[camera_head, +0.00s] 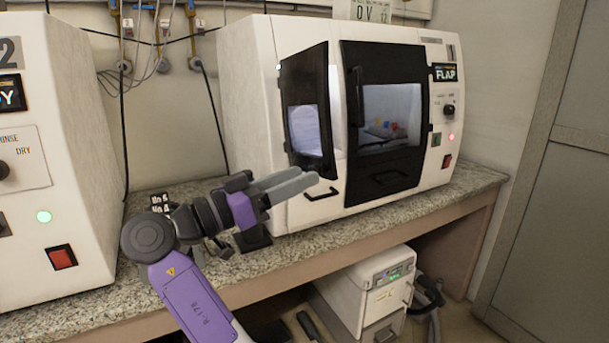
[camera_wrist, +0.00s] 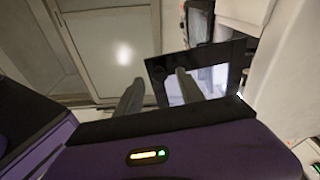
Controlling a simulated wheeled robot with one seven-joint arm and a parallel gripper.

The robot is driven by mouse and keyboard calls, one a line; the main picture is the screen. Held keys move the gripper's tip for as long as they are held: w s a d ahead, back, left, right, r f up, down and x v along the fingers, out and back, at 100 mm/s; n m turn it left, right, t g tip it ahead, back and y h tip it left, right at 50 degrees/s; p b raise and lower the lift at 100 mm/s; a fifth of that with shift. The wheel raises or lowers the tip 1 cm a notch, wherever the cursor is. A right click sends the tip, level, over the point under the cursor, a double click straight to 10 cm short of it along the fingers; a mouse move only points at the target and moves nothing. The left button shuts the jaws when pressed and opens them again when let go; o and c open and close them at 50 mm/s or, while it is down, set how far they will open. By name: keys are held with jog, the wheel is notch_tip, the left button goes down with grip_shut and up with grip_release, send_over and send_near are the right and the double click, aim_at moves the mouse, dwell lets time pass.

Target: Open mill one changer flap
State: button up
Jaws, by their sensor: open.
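The white mill (camera_head: 425,185) stands on the counter with a sign reading FLAP. Its changer flap (camera_head: 329,75) is a narrow black-framed panel with a window, left of the larger black door (camera_head: 385,62). The flap stands swung out from the front, with a pale gap between it and the door. My gripper (camera_head: 308,177) is open and empty at the flap's lower edge. In the wrist view, the flap (camera_wrist: 158,72) stands beyond my fingers (camera_wrist: 160,80); its left edge shows between them and the right finger overlaps it. I cannot tell whether they touch.
Another white machine (camera_head: 60,150) stands at the left on the speckled counter (camera_head: 300,248). A white unit (camera_head: 370,290) sits below the counter. A grey door (camera_head: 550,220) is at the right. Cables hang on the wall behind.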

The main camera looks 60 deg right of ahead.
jog(key=shift+v, duration=2.75)
